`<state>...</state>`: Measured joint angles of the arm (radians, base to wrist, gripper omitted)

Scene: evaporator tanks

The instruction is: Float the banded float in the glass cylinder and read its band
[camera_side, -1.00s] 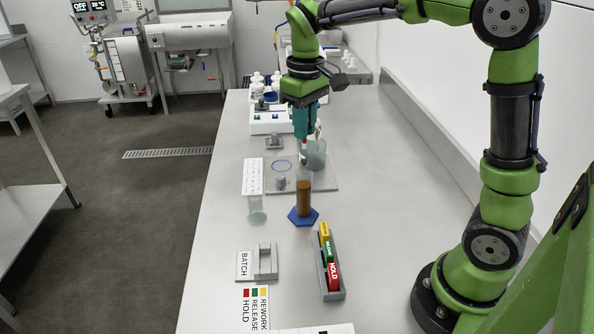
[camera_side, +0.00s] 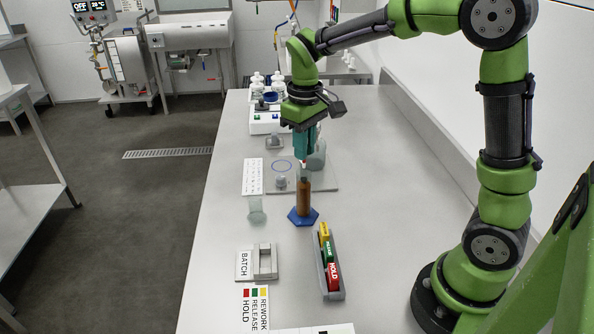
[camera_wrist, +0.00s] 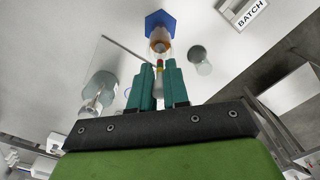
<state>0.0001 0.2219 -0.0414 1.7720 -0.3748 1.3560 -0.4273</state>
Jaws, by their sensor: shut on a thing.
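My gripper (camera_side: 302,158) is shut on the banded float (camera_wrist: 160,66), which hangs between the teal fingertips with red, yellow and green bands showing in the wrist view. The glass cylinder (camera_side: 303,197) stands upright on a blue hexagonal base (camera_side: 302,217) and holds brown liquid. My fingertips are just above the cylinder's mouth, and the float lines up with it. The cylinder also shows in the wrist view (camera_wrist: 159,40). I cannot tell whether the float's lower end is inside the glass or touches the liquid.
A clear beaker (camera_side: 256,210) stands left of the cylinder. A rack of yellow, green and red blocks (camera_side: 331,280) is in front, with a BATCH plate (camera_side: 243,265) to its left. A grey board (camera_side: 325,176) with a jar (camera_side: 317,155) lies behind. The table's right side is clear.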

